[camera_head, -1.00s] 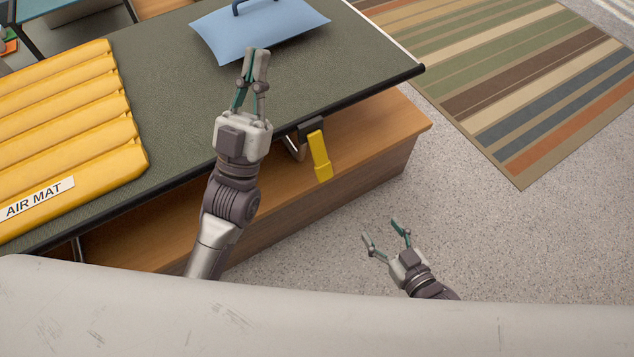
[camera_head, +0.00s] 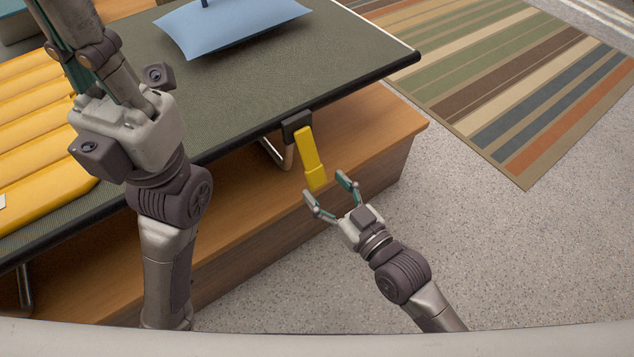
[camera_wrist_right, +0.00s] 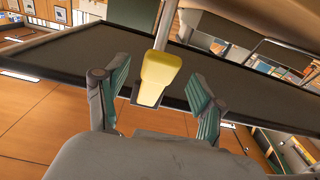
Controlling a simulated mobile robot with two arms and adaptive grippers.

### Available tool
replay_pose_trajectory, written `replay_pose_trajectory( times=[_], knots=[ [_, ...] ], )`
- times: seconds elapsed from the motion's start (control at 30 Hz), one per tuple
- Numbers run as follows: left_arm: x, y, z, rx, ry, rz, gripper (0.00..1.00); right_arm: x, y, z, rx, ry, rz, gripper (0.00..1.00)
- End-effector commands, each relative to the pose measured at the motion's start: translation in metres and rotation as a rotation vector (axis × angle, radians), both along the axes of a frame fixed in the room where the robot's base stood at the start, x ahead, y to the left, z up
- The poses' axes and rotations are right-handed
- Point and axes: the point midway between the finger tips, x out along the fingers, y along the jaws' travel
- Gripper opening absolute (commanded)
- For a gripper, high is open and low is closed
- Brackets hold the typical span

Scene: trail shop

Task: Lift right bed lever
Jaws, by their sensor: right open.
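The yellow bed lever (camera_head: 308,152) hangs tilted downward from a dark bracket (camera_head: 296,124) on the front edge of the camp bed (camera_head: 330,85). My right gripper (camera_head: 329,188) is open, its fingertips at the lever's lower end. In the right wrist view the yellow lever end (camera_wrist_right: 157,77) shows between the spread fingers of my right gripper (camera_wrist_right: 157,90), with gaps on both sides. My left gripper (camera_head: 65,25) is raised large at the upper left; its fingertips run out of the picture, so its opening cannot be told.
A yellow air mat (camera_head: 40,135) lies on the bed's left, partly behind my left arm. A blue pillow (camera_head: 228,25) lies at the far side. A wooden platform (camera_head: 375,125) stands under the bed. A striped rug (camera_head: 500,80) and open grey floor (camera_head: 500,260) lie to the right.

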Motion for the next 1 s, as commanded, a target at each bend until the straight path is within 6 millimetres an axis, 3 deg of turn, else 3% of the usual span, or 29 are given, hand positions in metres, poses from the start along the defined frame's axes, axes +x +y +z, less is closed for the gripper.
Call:
replay_pose_trajectory(
  times=[0.2,0.6,1.0],
  knots=[
    [-0.004,-0.001,0.004,0.002,-0.037,0.002,0.00,0.023,0.016,-0.001,0.001,-0.002,0.000,0.69],
    [-0.005,-0.001,0.007,0.004,-0.044,0.003,0.00,0.027,0.020,0.000,-0.001,0.001,0.000,0.67],
    [-0.005,-0.001,0.007,0.003,-0.044,0.002,0.00,0.027,0.020,0.000,-0.001,0.001,0.000,0.00]
  ],
)
